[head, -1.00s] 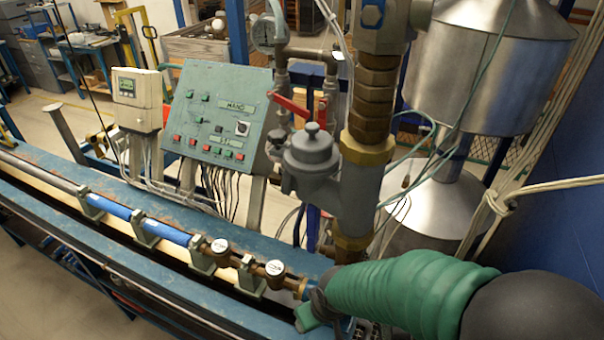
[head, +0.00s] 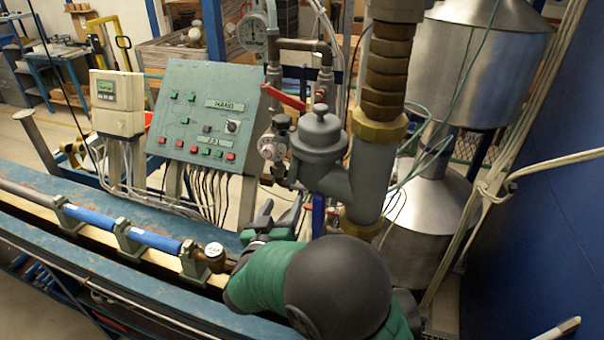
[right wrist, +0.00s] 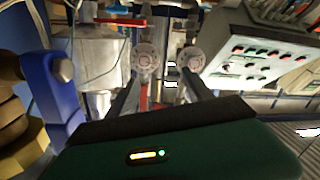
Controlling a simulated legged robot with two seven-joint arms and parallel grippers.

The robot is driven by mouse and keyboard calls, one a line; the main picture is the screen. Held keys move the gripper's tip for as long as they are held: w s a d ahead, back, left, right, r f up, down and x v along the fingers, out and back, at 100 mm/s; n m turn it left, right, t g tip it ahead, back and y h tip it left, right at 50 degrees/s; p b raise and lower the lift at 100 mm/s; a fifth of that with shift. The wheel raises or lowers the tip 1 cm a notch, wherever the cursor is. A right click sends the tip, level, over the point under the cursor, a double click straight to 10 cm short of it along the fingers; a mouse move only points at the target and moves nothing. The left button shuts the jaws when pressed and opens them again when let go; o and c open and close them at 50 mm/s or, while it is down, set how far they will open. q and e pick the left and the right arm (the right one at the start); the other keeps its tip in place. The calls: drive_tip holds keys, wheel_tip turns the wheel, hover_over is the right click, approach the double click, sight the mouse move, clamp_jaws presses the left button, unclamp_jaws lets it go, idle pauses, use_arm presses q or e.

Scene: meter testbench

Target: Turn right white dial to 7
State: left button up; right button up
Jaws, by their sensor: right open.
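In the head view a white round dial (head: 272,148) faces me on the pipework left of the grey valve body (head: 320,150). The right wrist view shows two such pale dials side by side, one left (right wrist: 147,56) and one right (right wrist: 190,60); their numbers are too small to read. A second dial like this is not clear in the head view. My right gripper (head: 282,212) is open and empty, below the pipework dial and apart from it. In the right wrist view its fingers (right wrist: 165,78) point toward the dials. My left gripper is not in view.
A green control panel (head: 207,118) stands left of the pipework. A red lever (head: 283,97) and a gauge (head: 253,32) are above. A white-topped meter (head: 214,250) on the bench pipe is beside my right arm. Steel tanks (head: 440,200) stand right.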

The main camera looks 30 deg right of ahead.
drive_tip(key=w+d+h+p, duration=0.1)
drive_tip(key=w+d+p, duration=0.1)
drive_tip(key=w+d, duration=0.2)
drive_tip(key=w+d+r+g+p, duration=0.1)
drive_tip(key=w+d, duration=0.4)
drive_tip(key=d, duration=0.5)
drive_tip(key=shift+w+m+h+p, duration=0.2)
drive_tip(key=shift+m+h+p, duration=0.2)
drive_tip(key=shift+p, duration=0.2)
drive_tip(key=shift+w+d+f, duration=0.1)
drive_tip(key=shift+d+f, duration=0.05)
drive_tip(key=shift+d, duration=0.4)
drive_tip(key=c, duration=0.5)
drive_tip(key=shift+a, duration=0.1)
clamp_jaws()
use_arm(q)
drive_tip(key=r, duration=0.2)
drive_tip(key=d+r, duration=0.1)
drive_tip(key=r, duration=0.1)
